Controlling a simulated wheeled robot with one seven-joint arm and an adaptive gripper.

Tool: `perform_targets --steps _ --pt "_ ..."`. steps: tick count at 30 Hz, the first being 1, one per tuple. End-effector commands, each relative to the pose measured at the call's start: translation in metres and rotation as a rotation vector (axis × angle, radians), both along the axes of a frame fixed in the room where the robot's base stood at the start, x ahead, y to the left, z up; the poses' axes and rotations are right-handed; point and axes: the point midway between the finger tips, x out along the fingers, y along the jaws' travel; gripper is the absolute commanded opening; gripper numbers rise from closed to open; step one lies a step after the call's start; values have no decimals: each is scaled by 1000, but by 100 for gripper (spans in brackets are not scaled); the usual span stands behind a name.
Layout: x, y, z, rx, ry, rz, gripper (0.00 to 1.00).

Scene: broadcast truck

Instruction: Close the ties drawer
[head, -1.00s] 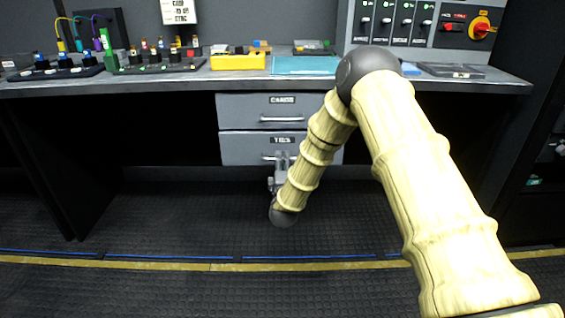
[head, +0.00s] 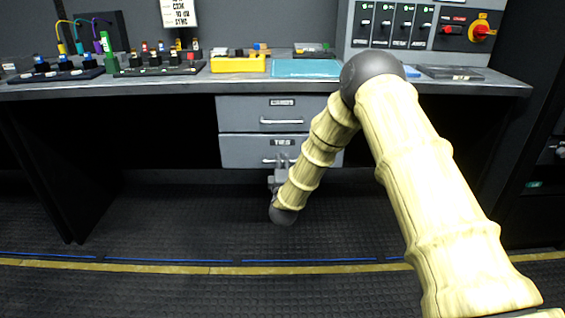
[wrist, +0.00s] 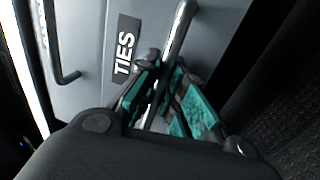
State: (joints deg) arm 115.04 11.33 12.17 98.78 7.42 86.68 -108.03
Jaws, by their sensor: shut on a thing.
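The ties drawer (head: 240,151) is the lower grey drawer under the desk, with a black TIES label. Its front looks about level with the drawer above; I cannot tell whether a small gap is left. My gripper (head: 280,165) is at its handle, partly hidden by my arm. In the wrist view the TIES label (wrist: 125,48) is close, and the bar handle (wrist: 179,30) runs down between the teal-padded fingers. My gripper (wrist: 165,95) is shut on that handle.
The cables drawer (head: 240,112) sits directly above, with its own bar handle. The desk top (head: 150,84) carries button panels, a yellow box (head: 238,64) and a blue folder (head: 305,69). The floor below the drawers is clear.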

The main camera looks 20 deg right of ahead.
Motion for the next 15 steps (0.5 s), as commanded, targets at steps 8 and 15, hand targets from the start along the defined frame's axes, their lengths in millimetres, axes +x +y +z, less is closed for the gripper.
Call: perform_targets --steps 8,15 --pt "13 -4 1 -4 2 -1 0" --pt "25 -7 0 -1 0 0 0"
